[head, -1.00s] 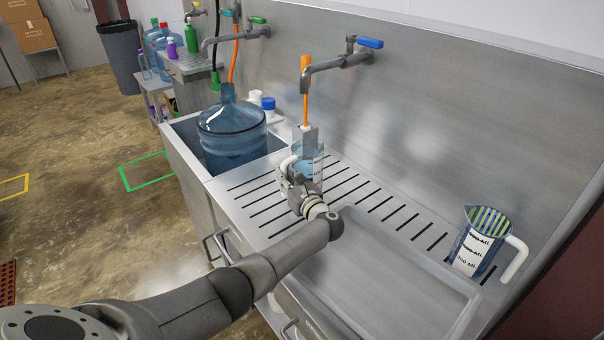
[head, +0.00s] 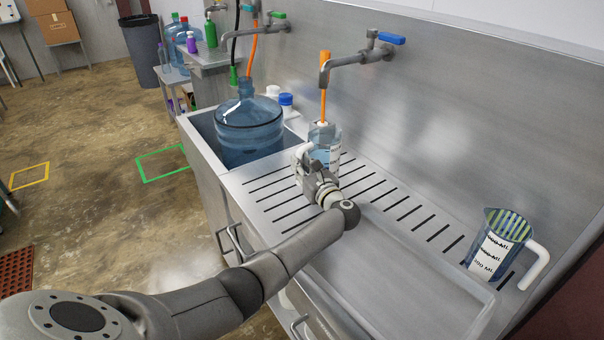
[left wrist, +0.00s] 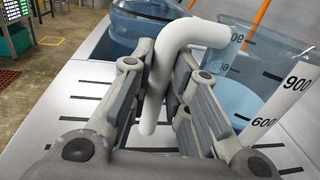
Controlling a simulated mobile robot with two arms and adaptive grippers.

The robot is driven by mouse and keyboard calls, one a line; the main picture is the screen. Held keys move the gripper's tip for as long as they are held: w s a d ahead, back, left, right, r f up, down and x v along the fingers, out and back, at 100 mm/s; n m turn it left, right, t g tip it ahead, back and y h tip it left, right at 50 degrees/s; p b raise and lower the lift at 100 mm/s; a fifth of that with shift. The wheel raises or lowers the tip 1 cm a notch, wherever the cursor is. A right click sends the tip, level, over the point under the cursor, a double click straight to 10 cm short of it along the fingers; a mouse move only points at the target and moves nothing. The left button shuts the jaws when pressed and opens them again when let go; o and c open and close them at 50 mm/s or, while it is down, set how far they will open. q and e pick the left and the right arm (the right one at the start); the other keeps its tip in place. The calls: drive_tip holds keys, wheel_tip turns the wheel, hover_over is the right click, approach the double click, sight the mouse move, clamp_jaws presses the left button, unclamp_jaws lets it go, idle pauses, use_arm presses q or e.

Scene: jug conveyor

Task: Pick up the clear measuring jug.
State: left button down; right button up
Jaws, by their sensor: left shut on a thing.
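A clear measuring jug (head: 327,150) with a white handle stands upright on the slotted drainboard, below a tap with an orange hose. In the left wrist view the same jug (left wrist: 275,65) shows dark marks, 900 and 600, and what looks like bluish liquid inside. My left gripper (head: 303,163) is at the handle side of this jug. In the left wrist view its fingers (left wrist: 164,70) are shut on the white handle (left wrist: 190,38). A second clear jug (head: 493,250) with a white handle stands at the right end of the drainboard. My right gripper is out of view.
A large blue water bottle (head: 249,125) sits in the sink behind the jug. An orange hose (head: 324,85) hangs from the blue-handled tap (head: 362,55) into or just over the jug. The steel back wall rises close behind. The drainboard (head: 400,260) is bare between the jugs.

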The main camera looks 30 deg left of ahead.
use_arm(q)
drive_tip(key=s+r+b, duration=0.2)
drive_tip(key=s+r, duration=0.8)
drive_tip(key=s, duration=0.4)
drive_tip(key=shift+d+r, duration=0.25)
drive_tip(key=shift+d, duration=0.05)
